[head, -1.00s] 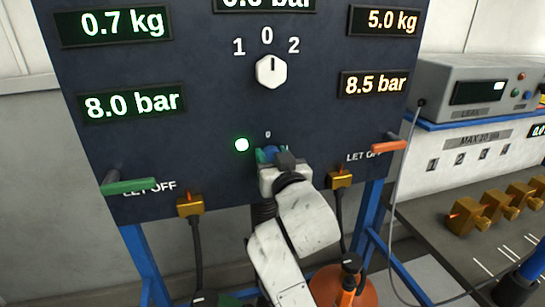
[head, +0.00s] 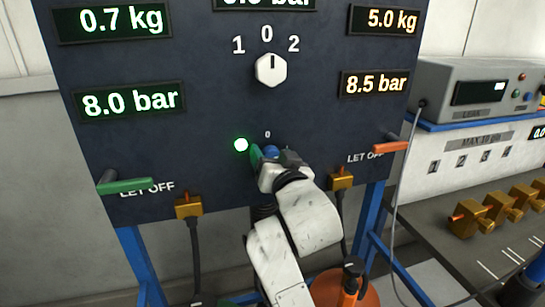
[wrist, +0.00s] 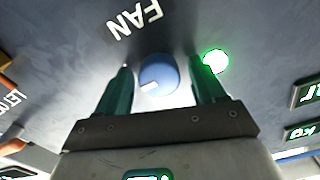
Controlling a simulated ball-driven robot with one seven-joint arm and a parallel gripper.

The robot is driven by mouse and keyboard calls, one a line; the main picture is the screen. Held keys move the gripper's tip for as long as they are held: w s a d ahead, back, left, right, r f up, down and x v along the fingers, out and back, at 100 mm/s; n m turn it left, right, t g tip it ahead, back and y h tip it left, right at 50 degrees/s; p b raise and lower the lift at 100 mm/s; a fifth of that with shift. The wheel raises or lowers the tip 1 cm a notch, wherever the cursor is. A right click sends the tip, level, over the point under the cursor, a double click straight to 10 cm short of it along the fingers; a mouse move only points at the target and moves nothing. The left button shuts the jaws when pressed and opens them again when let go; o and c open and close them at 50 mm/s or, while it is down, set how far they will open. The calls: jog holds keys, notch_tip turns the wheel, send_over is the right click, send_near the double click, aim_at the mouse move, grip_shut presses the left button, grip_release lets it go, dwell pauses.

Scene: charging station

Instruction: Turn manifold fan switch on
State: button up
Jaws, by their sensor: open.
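The fan switch is a round blue knob (wrist: 158,75) with a white pointer mark, set on the dark panel under the word FAN in the wrist view. In the head view the blue knob (head: 271,152) is partly hidden by my gripper, with a small 0 above it. My gripper (wrist: 160,88) is open, with one green finger on each side of the knob. Whether the fingers touch it I cannot tell. My gripper also shows in the head view (head: 272,158). A lit green lamp (head: 241,145) is beside the knob, close to one finger; it also shows in the wrist view (wrist: 216,61).
A white selector knob (head: 271,69) marked 1, 0, 2 is higher on the panel. A green lever (head: 128,186) is at left and an orange lever (head: 390,146) at right. Brass valves (head: 189,206) hang along the lower edge. A bench with a grey instrument is at right.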

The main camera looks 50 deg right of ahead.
jog(key=v, duration=1.1)
dwell(0.6)
